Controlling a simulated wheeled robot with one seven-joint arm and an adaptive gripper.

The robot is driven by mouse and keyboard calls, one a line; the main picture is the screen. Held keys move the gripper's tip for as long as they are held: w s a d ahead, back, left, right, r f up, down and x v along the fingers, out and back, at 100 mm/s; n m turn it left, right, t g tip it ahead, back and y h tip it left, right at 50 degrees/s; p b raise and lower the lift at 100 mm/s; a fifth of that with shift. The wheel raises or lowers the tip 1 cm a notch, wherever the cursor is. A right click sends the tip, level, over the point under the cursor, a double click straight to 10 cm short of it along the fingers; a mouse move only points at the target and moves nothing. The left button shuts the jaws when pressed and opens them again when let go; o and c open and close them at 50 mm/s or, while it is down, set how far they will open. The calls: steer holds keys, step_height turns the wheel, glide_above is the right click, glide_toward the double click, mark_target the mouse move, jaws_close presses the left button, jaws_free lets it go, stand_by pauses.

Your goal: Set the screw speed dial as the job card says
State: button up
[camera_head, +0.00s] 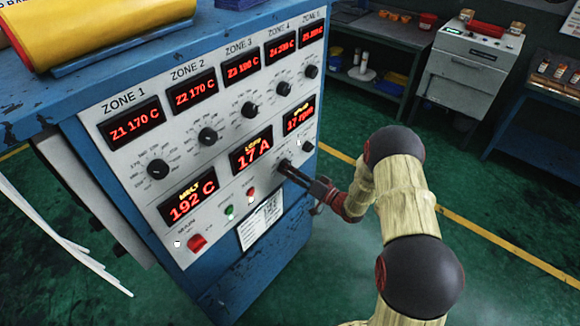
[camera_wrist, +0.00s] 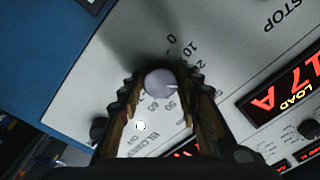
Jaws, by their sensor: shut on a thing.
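The grey screw speed dial (camera_wrist: 160,82) sits between the two fingers of my gripper (camera_wrist: 159,88), which is shut on it. Printed scale numbers around it include 0, 10 and 20. A pale pointer mark on the knob points right in the wrist view; its exact reading is not clear. In the head view my gripper (camera_head: 287,167) reaches the dial from the right and mostly hides it. The rpm display (camera_head: 298,117) reads 17 rpm. A white printed card (camera_head: 261,220), perhaps the job card, is on the panel's lower part; its text is too small to read.
A second knob (camera_head: 307,146) is close to the right of the held dial, and shows left of my fingers in the wrist view (camera_wrist: 98,130). The load display (camera_head: 252,151) reads 17 A. Green (camera_head: 229,212) and red (camera_head: 251,195) buttons and a red main switch (camera_head: 197,243) are lower left.

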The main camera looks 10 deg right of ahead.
steer(key=m+p, duration=0.3)
steer(key=m, duration=0.4)
steer(key=shift+r+h, duration=0.1)
steer(key=shift+h, duration=0.2)
steer(key=shift+m, duration=0.3)
steer(key=o, duration=1.2)
steer(key=shift+s, duration=0.1)
steer(key=v, duration=1.1)
steer(key=shift+s+d+f, duration=0.2)
steer(key=shift+s+f, duration=0.05)
steer(key=shift+s, duration=0.1)
